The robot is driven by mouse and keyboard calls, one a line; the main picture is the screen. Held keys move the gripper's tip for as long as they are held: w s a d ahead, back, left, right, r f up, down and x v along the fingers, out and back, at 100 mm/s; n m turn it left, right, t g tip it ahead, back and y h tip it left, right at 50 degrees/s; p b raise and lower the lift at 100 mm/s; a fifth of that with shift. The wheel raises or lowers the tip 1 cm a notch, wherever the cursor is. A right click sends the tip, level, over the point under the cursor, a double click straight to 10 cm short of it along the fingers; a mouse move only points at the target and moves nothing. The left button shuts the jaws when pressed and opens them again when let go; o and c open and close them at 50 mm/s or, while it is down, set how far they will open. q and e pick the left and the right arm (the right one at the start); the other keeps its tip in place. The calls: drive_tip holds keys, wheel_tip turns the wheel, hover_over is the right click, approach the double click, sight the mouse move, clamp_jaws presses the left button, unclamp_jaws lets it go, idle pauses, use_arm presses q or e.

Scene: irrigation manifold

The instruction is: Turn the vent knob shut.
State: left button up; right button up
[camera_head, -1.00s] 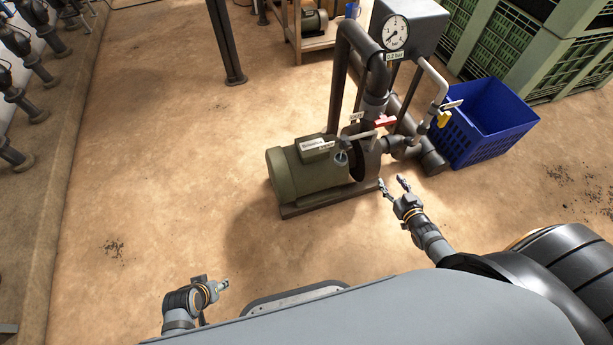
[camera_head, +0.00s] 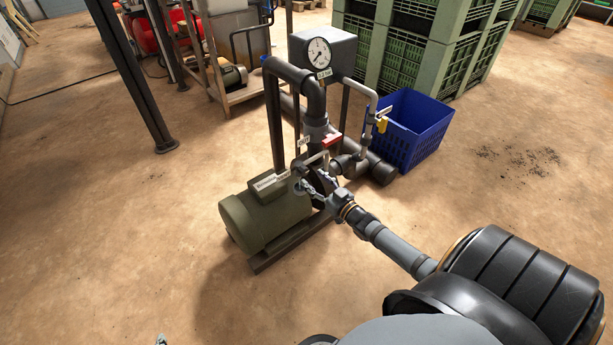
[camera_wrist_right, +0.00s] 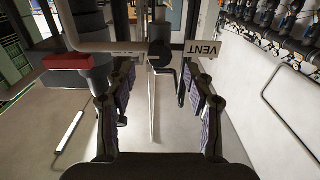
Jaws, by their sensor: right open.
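The vent knob (camera_wrist_right: 160,54) is dark and round, at the upper middle of the right wrist view, beside a white tag reading VENT (camera_wrist_right: 203,50). A grey pipe (camera_wrist_right: 105,46) runs to it from the left. My right gripper (camera_wrist_right: 158,82) is open, its two fingers on either side of the knob's line in that view; I cannot tell whether they touch it. In the head view the right gripper (camera_head: 314,182) reaches the pump's front and the knob is hard to make out there. Only a tip of my left gripper (camera_head: 161,340) shows at the bottom edge.
The green pump motor (camera_head: 263,220) lies left of the right gripper. A red handle (camera_head: 332,141), thick pipes and a pressure gauge (camera_head: 319,53) stand behind it. A blue crate (camera_head: 415,130) is to the right.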

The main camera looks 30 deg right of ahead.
sight(306, 171)
drive_tip(key=shift+w+b, duration=0.65)
drive_tip(key=shift+w, duration=0.5)
drive_tip(key=shift+w+a+b, duration=0.15)
drive_tip(key=shift+w+b, duration=0.4)
drive_tip(key=shift+w, duration=0.6)
use_arm(q)
drive_tip(key=w+r+t, duration=0.4)
drive_tip(key=r+t, duration=0.1)
drive_tip(key=r, duration=0.6)
drive_tip(key=w+a+r+t, duration=0.1)
drive_tip(key=w+r+t, duration=0.4)
drive_tip(key=r, duration=0.6)
drive_tip(key=shift+w+r+t, duration=0.2)
drive_tip(key=shift+r+t, duration=0.2)
drive_tip(key=shift+t, duration=0.1)
